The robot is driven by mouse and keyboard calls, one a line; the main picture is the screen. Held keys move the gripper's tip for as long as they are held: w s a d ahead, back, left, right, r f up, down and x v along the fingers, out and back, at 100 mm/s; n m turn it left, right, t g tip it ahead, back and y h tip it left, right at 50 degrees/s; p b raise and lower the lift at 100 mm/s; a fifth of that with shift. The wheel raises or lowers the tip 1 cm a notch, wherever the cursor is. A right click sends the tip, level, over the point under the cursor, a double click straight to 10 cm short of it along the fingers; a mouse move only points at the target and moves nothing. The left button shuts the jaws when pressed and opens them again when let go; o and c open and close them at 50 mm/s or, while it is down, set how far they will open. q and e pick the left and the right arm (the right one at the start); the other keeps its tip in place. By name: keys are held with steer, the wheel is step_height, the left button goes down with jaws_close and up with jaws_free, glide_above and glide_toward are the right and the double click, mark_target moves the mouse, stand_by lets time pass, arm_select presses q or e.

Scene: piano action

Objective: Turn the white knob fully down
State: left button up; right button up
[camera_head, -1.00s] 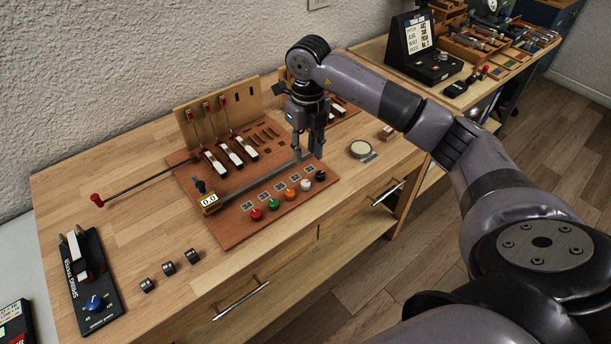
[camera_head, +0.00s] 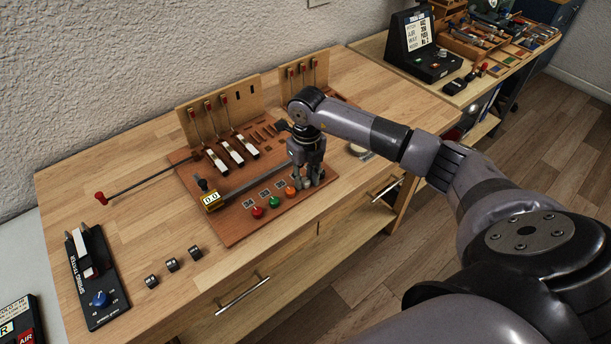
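My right gripper (camera_head: 309,178) points down over the right end of the row of coloured knobs on the reddish-brown board (camera_head: 232,234). Its fingers are at the place of the white knob, just right of the orange knob (camera_head: 290,191). The white knob and the black knob beside it are mostly or wholly hidden by the fingers. I cannot tell whether the fingers touch or grip the white knob, or which way it is turned. The green knob (camera_head: 274,201) and red knob (camera_head: 257,212) are clear to the left. My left gripper is not in view.
A long metal bar with a 0.0 display (camera_head: 211,200) lies behind the knobs. Key levers (camera_head: 231,152) and an upright wooden panel (camera_head: 218,107) stand further back. A spring tester (camera_head: 92,278) and several small black blocks (camera_head: 172,265) sit at left.

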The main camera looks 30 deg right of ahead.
jaws_close()
steer(key=n+b, duration=0.3)
steer(key=shift+w+f+n+b, duration=0.1)
steer(key=shift+f+n+b, duration=0.05)
steer(key=shift+n+b, duration=0.15)
steer(key=n+b, duration=0.4)
steer(key=n, duration=0.2)
steer(key=shift+b, duration=0.4)
steer(key=n+b, duration=0.3)
steer(key=n, duration=0.2)
steer(key=shift+n, duration=0.4)
steer(key=n, duration=0.1)
steer(key=n+b, duration=0.1)
steer(key=n, duration=0.1)
steer(key=n+b, duration=0.1)
steer(key=n, duration=0.1)
steer(key=shift+r, duration=0.25)
